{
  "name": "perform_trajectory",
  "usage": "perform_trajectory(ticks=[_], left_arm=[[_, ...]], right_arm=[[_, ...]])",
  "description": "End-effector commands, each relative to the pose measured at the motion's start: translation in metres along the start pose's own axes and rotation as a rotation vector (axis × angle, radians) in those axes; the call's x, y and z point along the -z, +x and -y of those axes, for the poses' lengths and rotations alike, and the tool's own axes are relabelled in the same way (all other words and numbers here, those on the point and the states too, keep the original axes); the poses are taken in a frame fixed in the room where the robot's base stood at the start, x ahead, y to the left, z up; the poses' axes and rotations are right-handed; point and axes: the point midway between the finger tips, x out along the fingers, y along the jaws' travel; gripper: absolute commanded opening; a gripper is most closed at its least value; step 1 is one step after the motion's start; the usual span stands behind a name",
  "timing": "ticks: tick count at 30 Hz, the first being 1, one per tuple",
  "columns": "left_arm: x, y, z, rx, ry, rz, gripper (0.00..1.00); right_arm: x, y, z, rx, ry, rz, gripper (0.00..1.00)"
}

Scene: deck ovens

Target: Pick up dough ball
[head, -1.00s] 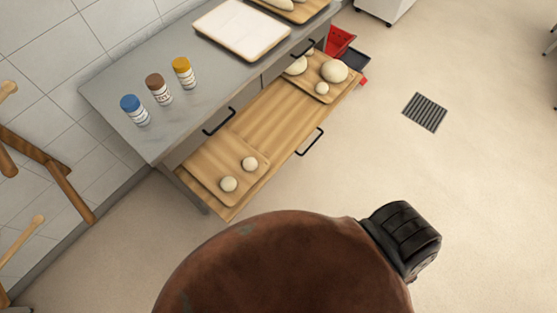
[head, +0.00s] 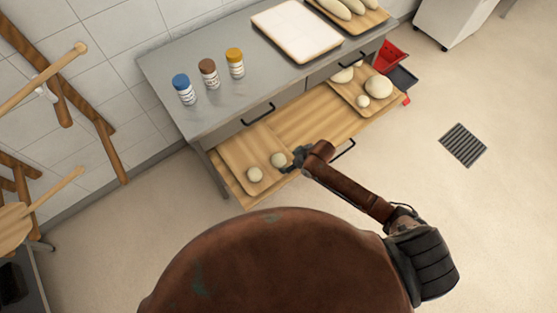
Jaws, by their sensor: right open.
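Two small pale dough balls lie on a wooden board (head: 236,155) at the near-left end of the open wooden drawer (head: 300,115). One dough ball (head: 255,174) is at the left; the other dough ball (head: 278,160) is to its right. My right gripper (head: 292,163) is open just right of the right ball, and appears empty. Whether it touches the ball cannot be told. More dough balls, including a large one (head: 379,87) and a small one (head: 363,101), sit on a second board (head: 346,91) at the drawer's far end. My left gripper is not in view.
The grey counter (head: 215,115) above the drawer carries blue (head: 184,90), brown (head: 208,74) and yellow-lidded (head: 235,63) jars and a white-topped tray (head: 297,30). Wooden peels (head: 40,80) stand at the left. Red bins (head: 391,58) are beyond the drawer.

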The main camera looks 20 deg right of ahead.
Motion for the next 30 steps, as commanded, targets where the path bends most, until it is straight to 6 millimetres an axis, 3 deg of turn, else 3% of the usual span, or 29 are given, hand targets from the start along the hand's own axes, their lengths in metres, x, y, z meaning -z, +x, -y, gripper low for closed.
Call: perform_trajectory(ticks=[1, 3, 6, 22, 30], left_arm=[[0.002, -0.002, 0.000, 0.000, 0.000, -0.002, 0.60], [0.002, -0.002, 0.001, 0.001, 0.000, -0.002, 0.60], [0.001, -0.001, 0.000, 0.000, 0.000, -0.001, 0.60], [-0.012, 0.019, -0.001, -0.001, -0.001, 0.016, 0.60], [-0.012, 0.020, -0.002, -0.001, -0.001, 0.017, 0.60]], right_arm=[[0.015, -0.008, -0.001, 0.007, -0.032, -0.004, 0.67], [0.026, -0.013, 0.002, 0.019, -0.057, -0.005, 0.67], [0.032, -0.012, 0.003, 0.028, -0.071, -0.005, 0.67], [0.026, 0.054, -0.003, 0.029, -0.071, -0.005, 0.67], [0.027, 0.061, -0.003, 0.027, -0.071, -0.007, 0.67]])
